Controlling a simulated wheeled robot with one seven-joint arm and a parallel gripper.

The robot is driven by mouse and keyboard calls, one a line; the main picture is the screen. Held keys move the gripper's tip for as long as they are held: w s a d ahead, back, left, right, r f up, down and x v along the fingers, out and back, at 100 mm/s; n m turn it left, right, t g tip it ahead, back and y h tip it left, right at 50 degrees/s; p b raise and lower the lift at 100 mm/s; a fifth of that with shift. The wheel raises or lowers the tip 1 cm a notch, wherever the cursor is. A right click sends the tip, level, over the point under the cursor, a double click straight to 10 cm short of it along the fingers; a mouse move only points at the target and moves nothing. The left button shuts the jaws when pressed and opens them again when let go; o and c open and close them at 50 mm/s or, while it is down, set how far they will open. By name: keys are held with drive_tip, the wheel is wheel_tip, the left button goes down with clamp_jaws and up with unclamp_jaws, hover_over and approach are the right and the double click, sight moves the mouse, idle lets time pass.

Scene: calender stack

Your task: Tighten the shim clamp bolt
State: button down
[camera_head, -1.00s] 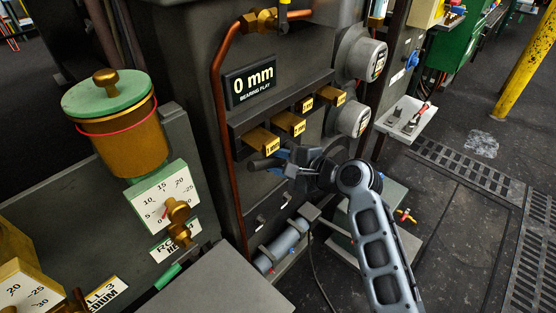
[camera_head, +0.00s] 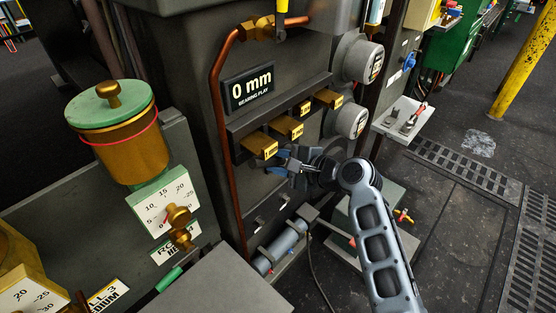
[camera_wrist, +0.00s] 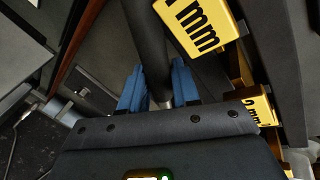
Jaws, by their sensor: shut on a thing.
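My gripper (camera_head: 283,163) is at the face of the grey machine, just below and right of the "1 mm" shim block. Its blue fingers also show in the wrist view (camera_wrist: 159,92), closed around a dark round bar (camera_wrist: 148,40) with a grey metal end between them. The bar seems to belong to the shim clamp bolt, but its mounting is hidden. The yellow-faced shims, marked 1 mm (camera_head: 262,148), 2 mm (camera_head: 288,129) and another (camera_head: 328,98), sit in the dark shim rack (camera_head: 243,130). The display (camera_head: 248,88) above reads 0 mm bearing play.
A copper pipe (camera_head: 222,130) runs down left of the rack. Two round gauges (camera_head: 352,121) stand out on the right. A brass pot with a green lid (camera_head: 110,98) and a dial (camera_head: 165,208) are at left. Open floor (camera_head: 460,220) lies at right.

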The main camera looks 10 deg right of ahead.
drive_tip(key=shift+r, duration=0.15)
drive_tip(key=shift+w+d+r+p, duration=0.15)
drive_tip(key=shift+p, duration=0.3)
drive_tip(key=shift+r, duration=0.15)
drive_tip(key=shift+w+d+r+m, duration=0.1)
drive_tip(key=shift+r+m, duration=0.05)
drive_tip(key=shift+m, duration=0.15)
drive_tip(key=shift+s+d+r+p, duration=0.1)
drive_tip(key=shift+s+d+p, duration=0.15)
drive_tip(key=shift+p, duration=0.35)
drive_tip(key=shift+d+f, duration=0.1)
drive_tip(key=shift+f, duration=0.1)
drive_tip(key=shift+s+f+t+b, duration=0.3)
drive_tip(key=shift+f+t+b, duration=0.25)
drive_tip(key=shift+b, duration=1)
drive_tip(key=shift+s+a+f+m+t+b, duration=0.25)
drive_tip(key=shift+f+m+t+b, duration=0.25)
drive_tip(key=shift+b, duration=0.6)
drive_tip(key=shift+w+d+r+n+g+y+p, duration=0.2)
drive_tip(key=shift+r+n+g+y+p, duration=0.3)
drive_tip(key=shift+p, duration=0.65)
